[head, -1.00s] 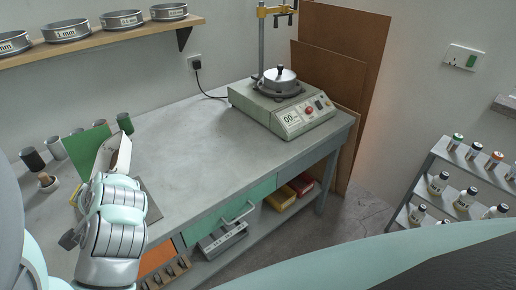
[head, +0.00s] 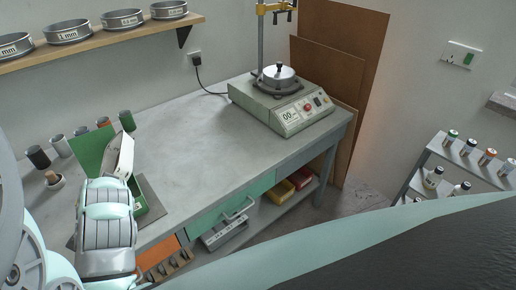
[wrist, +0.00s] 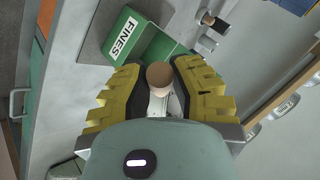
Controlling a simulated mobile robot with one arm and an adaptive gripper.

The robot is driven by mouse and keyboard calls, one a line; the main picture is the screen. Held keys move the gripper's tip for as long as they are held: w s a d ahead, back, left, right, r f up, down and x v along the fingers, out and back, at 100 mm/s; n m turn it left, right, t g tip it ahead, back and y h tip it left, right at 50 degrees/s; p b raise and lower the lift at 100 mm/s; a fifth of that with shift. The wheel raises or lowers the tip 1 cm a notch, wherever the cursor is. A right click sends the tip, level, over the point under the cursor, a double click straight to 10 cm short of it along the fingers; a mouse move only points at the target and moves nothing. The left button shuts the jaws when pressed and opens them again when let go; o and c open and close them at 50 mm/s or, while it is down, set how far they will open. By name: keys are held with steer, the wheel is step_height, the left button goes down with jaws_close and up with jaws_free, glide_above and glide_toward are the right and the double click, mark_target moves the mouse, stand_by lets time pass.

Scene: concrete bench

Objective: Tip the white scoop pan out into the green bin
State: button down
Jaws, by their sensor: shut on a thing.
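The green bin (head: 95,147), labelled FINES, stands on a dark mat at the bench's left end. It also shows in the wrist view (wrist: 160,47). The white scoop pan (head: 122,158) is tilted steeply at the bin, its white face partly visible in the head view. My gripper (wrist: 158,92) is shut on the pan's handle (wrist: 159,76), whose round brownish end shows between the yellow-and-black fingers. In the head view my wrist hides the fingers and the front of the bin. The pan's contents cannot be seen.
A machine with a lidded pan (head: 282,100) stands at the bench's right end. The bench middle is clear. A shelf of sieves (head: 69,32) hangs above.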

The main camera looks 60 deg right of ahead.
steer(key=shift+w+a+f+n+g+h+p, duration=0.1)
steer(key=shift+a+n+g+h+p, duration=0.2)
steer(key=shift+p, duration=0.8)
steer(key=shift+w+r+n+g+h+p, duration=0.15)
steer(key=shift+g+h+p, duration=0.2)
steer(key=shift+p, duration=0.7)
steer(key=shift+w+a+f+n+g+h+p, duration=0.15)
steer(key=shift+g+h+p, duration=0.2)
steer(key=shift+p, duration=0.75)
steer(key=a+f+n+g+h+b, duration=0.1)
steer(key=h+b, duration=0.1)
steer(key=b, duration=0.1)
steer(key=w+a+f+n+g+h+b, duration=0.1)
steer(key=g+h+b, duration=0.1)
steer(key=h+b, duration=0.1)
steer(key=w+a+f+n+g+h+b, duration=0.1)
steer(key=f+g+h+b, duration=0.1)
steer(key=b, duration=0.1)
steer(key=shift+w+a+h, duration=0.1)
steer(key=shift+w+h, duration=0.1)
steer(key=shift+h, duration=0.1)
steer(key=shift+w+a+f+n+g+h+b, duration=0.15)
steer(key=shift+n+g+h+b, duration=0.15)
steer(key=shift+g+h+b, duration=0.55)
steer(key=shift+b, duration=0.55)
